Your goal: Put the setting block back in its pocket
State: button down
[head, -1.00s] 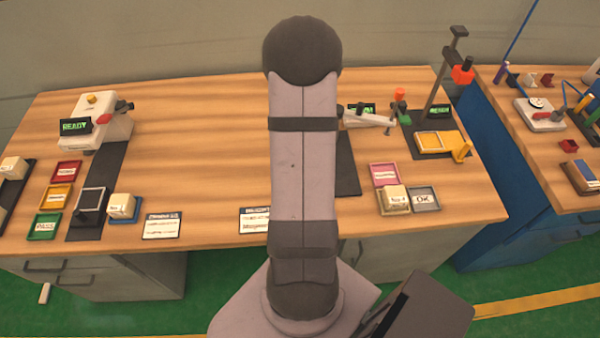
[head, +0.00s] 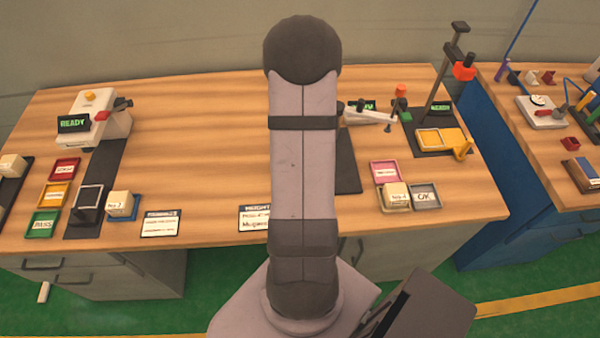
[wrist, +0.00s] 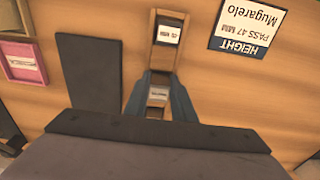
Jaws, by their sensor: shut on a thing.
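In the wrist view my gripper (wrist: 160,82) points down at the table, its two blue-grey fingers closed on a small block with a pale label (wrist: 158,95), which I take as the setting block. Just beyond the fingertips is a narrow brown-framed holder (wrist: 168,36) with a dark inside and a small white label; it looks like the pocket. The block appears in line with the holder. Whether they touch, and how high the block is, I cannot tell. In the head view my arm hides the gripper, block and holder.
A height card (wrist: 247,27) lies right of the holder in the wrist view. A dark mat (wrist: 88,75) and a pink tray (wrist: 22,65) lie left. In the head view, a gauge stand (head: 440,80) and a No. 4 block (head: 396,193) are right; a READY machine (head: 95,118) is left.

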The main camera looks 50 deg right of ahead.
jog(key=shift+f, duration=0.25)
jog(key=c, duration=1.4)
grip_release()
notch_tip(320, 180, up, 7)
jog(key=b, duration=0.1)
jog(key=shift+s+a+r, duration=0.15)
jog(key=shift+s, duration=0.05)
